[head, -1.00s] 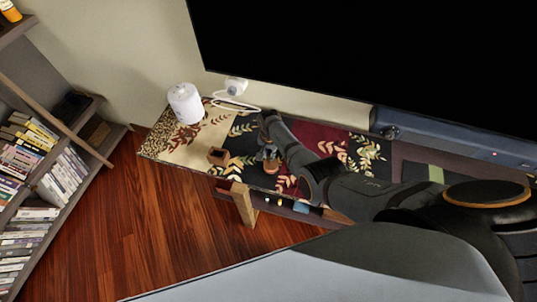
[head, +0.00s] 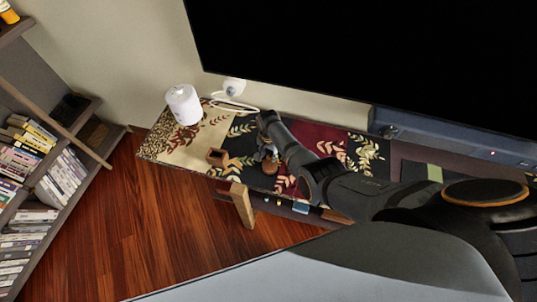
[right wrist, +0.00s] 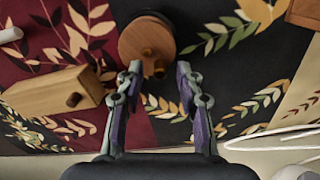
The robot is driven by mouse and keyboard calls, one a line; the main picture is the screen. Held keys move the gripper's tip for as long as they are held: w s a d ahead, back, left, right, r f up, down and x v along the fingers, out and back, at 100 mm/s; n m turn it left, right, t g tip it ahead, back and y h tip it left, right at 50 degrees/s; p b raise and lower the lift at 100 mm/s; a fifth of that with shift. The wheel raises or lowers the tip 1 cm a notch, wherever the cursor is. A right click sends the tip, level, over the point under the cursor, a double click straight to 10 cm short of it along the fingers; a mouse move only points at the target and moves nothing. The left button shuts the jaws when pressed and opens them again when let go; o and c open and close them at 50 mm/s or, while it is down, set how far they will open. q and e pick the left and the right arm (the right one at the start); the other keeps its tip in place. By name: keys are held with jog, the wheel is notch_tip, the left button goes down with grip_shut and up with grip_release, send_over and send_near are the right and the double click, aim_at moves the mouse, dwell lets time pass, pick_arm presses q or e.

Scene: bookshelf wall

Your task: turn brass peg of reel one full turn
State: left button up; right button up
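The reel (right wrist: 146,36) is a round wooden disc on a dark body, at the top middle of the right wrist view. It also shows in the head view (head: 270,168), on the patterned cloth just below my right gripper (head: 267,153). The brass peg (right wrist: 158,69) stands near the reel's edge. In the right wrist view my right gripper (right wrist: 159,70) is open, with one finger on each side of the peg. Gaps show between peg and fingers. My left gripper is not in view.
A wooden block (right wrist: 48,93) with a small knob lies beside the reel. A small brown box (head: 218,156), a white cylinder (head: 184,105) and a white cable (head: 236,105) are on the cabinet top. A large black screen (head: 370,60) stands behind.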

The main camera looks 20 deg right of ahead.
jog(key=shift+r, duration=0.15)
notch_tip(320, 180, up, 12)
dwell(0.4)
jog(key=shift+f, duration=0.2)
